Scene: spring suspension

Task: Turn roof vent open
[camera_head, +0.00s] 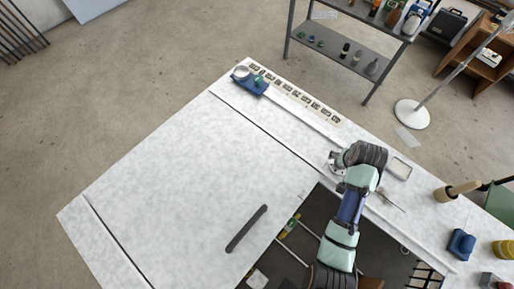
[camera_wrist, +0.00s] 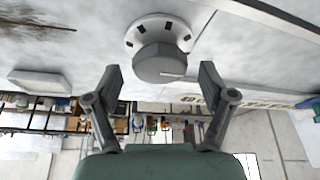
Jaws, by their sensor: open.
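The roof vent shows in the wrist view as a white round base (camera_wrist: 178,28) with dark slots around it and a grey faceted knob (camera_wrist: 160,62) at its centre. My gripper (camera_wrist: 160,76) is open, with one finger to the left of the knob and one to the right. Gaps show between both fingers and the knob, and nothing is held. In the head view the vent (camera_head: 335,157) is a small pale round part on the white surface, partly hidden by my gripper (camera_head: 341,161).
The white speckled surface (camera_head: 190,160) is wide and mostly clear, with a dark bar (camera_head: 246,228) on it. A flat pale box (camera_wrist: 40,82) is left of the vent in the wrist view.

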